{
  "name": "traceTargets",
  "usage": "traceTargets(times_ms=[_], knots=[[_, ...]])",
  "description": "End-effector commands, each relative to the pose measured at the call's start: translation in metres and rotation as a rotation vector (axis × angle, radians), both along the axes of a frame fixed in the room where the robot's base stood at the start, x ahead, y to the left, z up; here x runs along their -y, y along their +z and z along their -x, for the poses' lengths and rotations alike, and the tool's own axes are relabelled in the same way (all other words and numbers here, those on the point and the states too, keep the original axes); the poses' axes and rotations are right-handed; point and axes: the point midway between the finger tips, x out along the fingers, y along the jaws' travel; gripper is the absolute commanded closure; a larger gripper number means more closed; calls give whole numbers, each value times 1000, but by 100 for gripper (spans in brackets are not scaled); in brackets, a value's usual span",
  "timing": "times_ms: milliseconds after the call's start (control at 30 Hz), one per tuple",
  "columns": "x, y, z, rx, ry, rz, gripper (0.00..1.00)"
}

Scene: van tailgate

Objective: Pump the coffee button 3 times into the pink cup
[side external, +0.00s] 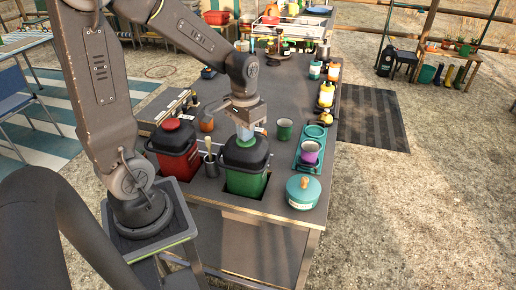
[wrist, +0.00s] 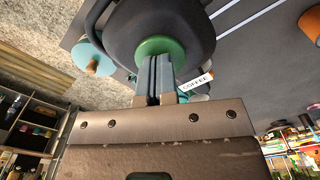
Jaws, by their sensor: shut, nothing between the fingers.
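The green pump dispenser with a black top (side external: 245,180) stands in a cut-out near the front of the counter. In the wrist view, a tag reading COFFEE (wrist: 195,85) shows beside its black lid (wrist: 120,35), which has a round green button (wrist: 160,46) in the middle. My gripper (side external: 244,132) is shut and empty, pointing down over this dispenser. In the wrist view its fingertips (wrist: 157,60) overlap the green button; I cannot tell whether they touch it. A pink and purple cup (side external: 310,153) stands on the teal tray (side external: 301,168) to the right, apart from the dispenser.
A red pump dispenser (side external: 175,155) stands left of the green one, with a container of utensils (side external: 211,168) between them. A green cup (side external: 284,129) and an orange cup (side external: 206,124) stand behind. A teal lidded pot (side external: 303,192) sits at the front right.

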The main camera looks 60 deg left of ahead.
Motion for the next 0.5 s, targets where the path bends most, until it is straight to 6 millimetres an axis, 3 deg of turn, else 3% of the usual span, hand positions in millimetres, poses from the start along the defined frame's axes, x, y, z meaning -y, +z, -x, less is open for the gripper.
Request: traceTargets(times_ms=[167,500], knots=[[0,-7,0,-2,0,1,100],[0,-3,0,0,0,0,100]])
